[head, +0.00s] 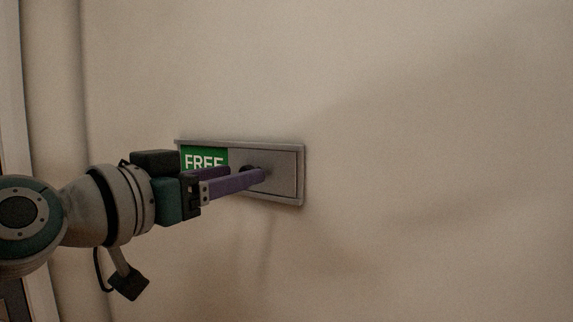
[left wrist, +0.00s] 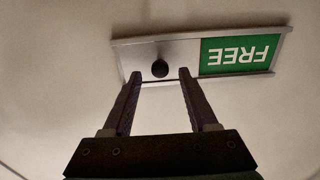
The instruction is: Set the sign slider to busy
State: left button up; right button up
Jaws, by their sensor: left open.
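The sign (head: 285,196) is a grey metal frame on the wall, with a green panel reading FREE (head: 204,156) showing at its left end. The plain slider plate (head: 284,165) covers the right part. In the left wrist view the sign is upside down, with the green FREE panel (left wrist: 238,54) at right and the slider plate (left wrist: 190,52) at left. A round dark knob (left wrist: 160,68) stands on the plate. My left gripper (head: 254,173) is open at the plate, its purple fingers on either side of the knob in the left wrist view (left wrist: 157,75). I cannot tell whether they touch it. My right gripper is out of view.
The beige wall (head: 430,120) around the sign is bare, with free room to the right, above and below. A vertical pipe or post (head: 55,110) runs along the wall at the left, beside a pale frame edge.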

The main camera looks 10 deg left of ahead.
pick_arm(q)
jog(key=shift+w+d, duration=0.2)
jog(key=shift+w, duration=0.4)
grip_shut()
dwell(1.1)
